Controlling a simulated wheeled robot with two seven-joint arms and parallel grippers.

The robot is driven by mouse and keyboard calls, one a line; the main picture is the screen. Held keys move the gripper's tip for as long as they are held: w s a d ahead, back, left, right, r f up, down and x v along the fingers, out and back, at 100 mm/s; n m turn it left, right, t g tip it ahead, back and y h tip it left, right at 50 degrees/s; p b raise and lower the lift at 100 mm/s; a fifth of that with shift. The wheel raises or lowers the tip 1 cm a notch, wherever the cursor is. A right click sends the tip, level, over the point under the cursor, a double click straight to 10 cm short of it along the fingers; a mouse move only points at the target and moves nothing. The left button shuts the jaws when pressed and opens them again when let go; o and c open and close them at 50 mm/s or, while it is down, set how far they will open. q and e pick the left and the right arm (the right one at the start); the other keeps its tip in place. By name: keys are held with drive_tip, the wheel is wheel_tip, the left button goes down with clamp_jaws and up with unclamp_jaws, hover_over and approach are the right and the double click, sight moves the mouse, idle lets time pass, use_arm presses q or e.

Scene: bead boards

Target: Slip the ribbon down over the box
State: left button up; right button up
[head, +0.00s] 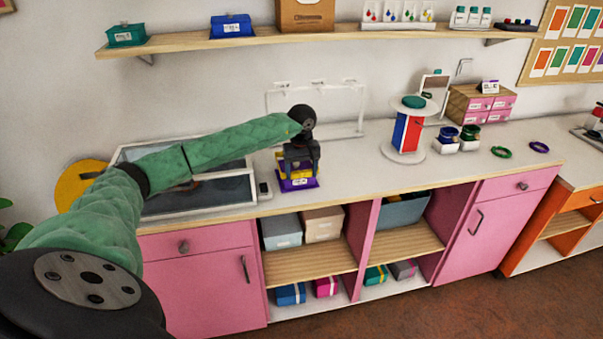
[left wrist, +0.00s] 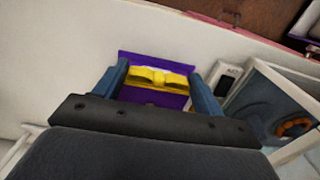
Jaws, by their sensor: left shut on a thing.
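The yellow ribbon (head: 291,172), with a bow, is at my left gripper (head: 300,165) on the counter. In the left wrist view the ribbon (left wrist: 160,76) spans the gap between the two blue-grey fingers of the gripper (left wrist: 160,88), which are shut on it. The purple box (head: 298,185), with a white label on its front, is directly beneath. Its purple surface (left wrist: 150,98) shows on both sides of the ribbon in the left wrist view. The gripper hides much of the box, and I cannot tell how far down the ribbon sits. My right gripper is out of view.
A white wire rack (head: 345,130) is behind. A round stand (head: 388,151) with a red and blue piece is right. Counter between is clear.

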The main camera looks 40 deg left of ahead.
use_arm(q)
drive_tip(key=shift+f+b, duration=0.35)
drive_tip(key=shift+b, duration=0.25)
idle(0.6)
drive_tip(key=shift+b, duration=0.4)
idle(0.6)
drive_tip(key=o, duration=1.1)
drive_tip(key=shift+r, duration=0.15)
wheel_tip(320, 180, up, 8)
drive_tip(key=shift+f+p, duration=0.1)
drive_tip(key=shift+p, duration=0.8)
idle(0.4)
drive_tip(key=shift+f, duration=0.1)
